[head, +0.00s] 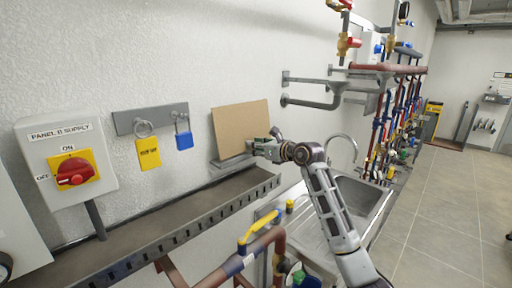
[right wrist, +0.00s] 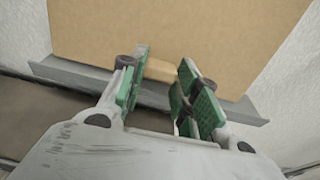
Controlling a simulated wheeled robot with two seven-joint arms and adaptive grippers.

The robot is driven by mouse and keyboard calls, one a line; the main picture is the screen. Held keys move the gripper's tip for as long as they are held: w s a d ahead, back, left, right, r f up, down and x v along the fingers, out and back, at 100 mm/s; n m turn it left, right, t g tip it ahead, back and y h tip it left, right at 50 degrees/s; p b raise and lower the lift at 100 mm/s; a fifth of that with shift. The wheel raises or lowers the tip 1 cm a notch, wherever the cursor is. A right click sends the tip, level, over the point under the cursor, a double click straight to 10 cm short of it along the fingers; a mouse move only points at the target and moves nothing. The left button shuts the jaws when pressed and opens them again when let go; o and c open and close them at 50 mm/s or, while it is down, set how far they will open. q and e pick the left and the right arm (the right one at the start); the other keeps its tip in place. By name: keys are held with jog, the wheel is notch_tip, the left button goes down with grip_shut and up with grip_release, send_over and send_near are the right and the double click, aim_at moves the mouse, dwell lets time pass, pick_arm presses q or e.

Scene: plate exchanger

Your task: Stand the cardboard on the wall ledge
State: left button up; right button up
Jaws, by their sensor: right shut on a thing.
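The cardboard (head: 240,124) is a tan rectangular sheet, upright and slightly tilted in the picture against the white wall. Its lower edge is at the grey wall ledge (head: 226,163), above the end of the long metal shelf. My right gripper (head: 260,146) is at the cardboard's lower right. In the right wrist view, the cardboard (right wrist: 180,35) fills the top, and the ledge (right wrist: 75,75) runs below it. The green-padded fingers (right wrist: 158,88) are on either side of a small tan piece at its lower edge. Whether the sheet's full weight rests on the ledge cannot be told. My left gripper is out of view.
A long grey shelf (head: 160,218) runs along the wall. A supply panel (head: 70,160) with a red switch and a rack (head: 150,116) with a yellow tag and blue padlock are left. A sink (head: 365,198) and pipes stand right. The floor (head: 450,215) is clear.

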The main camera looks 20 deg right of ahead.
jog(key=shift+a+f, duration=0.2)
jog(key=shift+f, duration=0.7)
dwell(0.9)
jog(key=o, duration=1)
jog(key=shift+o, duration=0.6)
jog(key=shift+w+d+f, duration=0.1)
jog(key=shift+s, duration=0.2)
jog(key=shift+s+d, duration=0.1)
jog(key=shift+s, duration=0.15)
jog(key=r+v, duration=0.1)
jog(key=v, duration=1)
jog(key=shift+d+r, duration=0.3)
jog(key=shift+r, duration=0.15)
